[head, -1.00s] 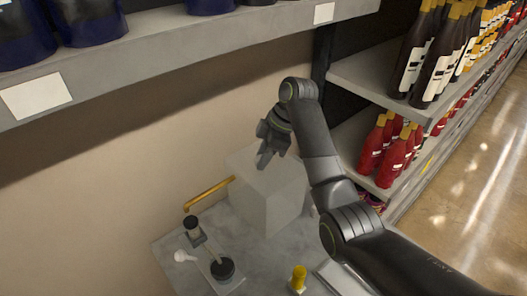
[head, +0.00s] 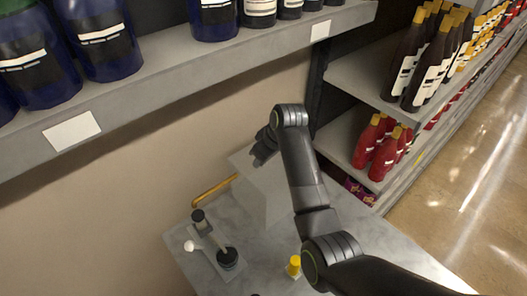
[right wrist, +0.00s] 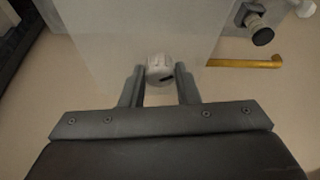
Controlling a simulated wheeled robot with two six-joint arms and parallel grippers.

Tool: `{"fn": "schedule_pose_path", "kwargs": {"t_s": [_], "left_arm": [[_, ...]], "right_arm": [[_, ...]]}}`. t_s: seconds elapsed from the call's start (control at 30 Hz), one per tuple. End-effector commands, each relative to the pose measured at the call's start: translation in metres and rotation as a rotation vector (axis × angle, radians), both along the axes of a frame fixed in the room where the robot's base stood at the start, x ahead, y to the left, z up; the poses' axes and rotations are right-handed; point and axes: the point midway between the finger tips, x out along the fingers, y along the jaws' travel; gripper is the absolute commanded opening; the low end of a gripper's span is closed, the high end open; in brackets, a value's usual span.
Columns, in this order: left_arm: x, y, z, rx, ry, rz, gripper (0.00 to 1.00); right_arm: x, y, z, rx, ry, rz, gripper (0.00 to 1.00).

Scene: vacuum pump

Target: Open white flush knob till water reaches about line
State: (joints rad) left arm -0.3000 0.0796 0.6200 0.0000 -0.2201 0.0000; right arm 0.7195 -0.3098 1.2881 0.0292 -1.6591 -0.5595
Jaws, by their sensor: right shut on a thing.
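A white round knob (right wrist: 160,68) with a dark slot sits on the pale box (right wrist: 130,30) in the right wrist view. My right gripper (right wrist: 160,78) is shut on this knob, with one finger on each side. In the head view, my right gripper (head: 262,158) is at the far upper part of the pale box (head: 268,198), and the knob is hidden there. No water or water line is visible. My left gripper is not in view.
A yellow bar (head: 214,190) lies left of the box. A black-knobbed fitting (head: 226,258), a small white knob (head: 189,246) and a yellow-capped part (head: 294,265) are on the grey tabletop (head: 330,225). A bottle shelf (head: 250,45) overhangs the back.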

Motion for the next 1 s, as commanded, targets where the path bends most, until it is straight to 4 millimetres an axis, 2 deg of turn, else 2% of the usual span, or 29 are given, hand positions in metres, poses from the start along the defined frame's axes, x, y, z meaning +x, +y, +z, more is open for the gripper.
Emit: {"fn": "schedule_pose_path", "kwargs": {"t_s": [0.17,0.67,0.7,0.83,1.0], "left_arm": [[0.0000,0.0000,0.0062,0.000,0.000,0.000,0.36],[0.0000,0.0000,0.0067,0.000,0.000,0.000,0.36],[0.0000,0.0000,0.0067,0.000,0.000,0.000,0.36],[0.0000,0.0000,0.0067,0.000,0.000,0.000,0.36],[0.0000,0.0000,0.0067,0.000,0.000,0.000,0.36]], "right_arm": [[-0.0001,0.0002,0.0012,-0.001,-0.001,-0.043,0.06],[0.0002,0.0002,0.0003,0.000,-0.002,-0.056,0.06],[0.0002,0.0002,0.0003,0.000,-0.002,-0.056,0.34],[0.0001,0.0002,0.0003,0.000,-0.002,-0.056,0.50],[0.0000,0.0000,0.0001,-0.001,-0.001,-0.056,0.50]]}}
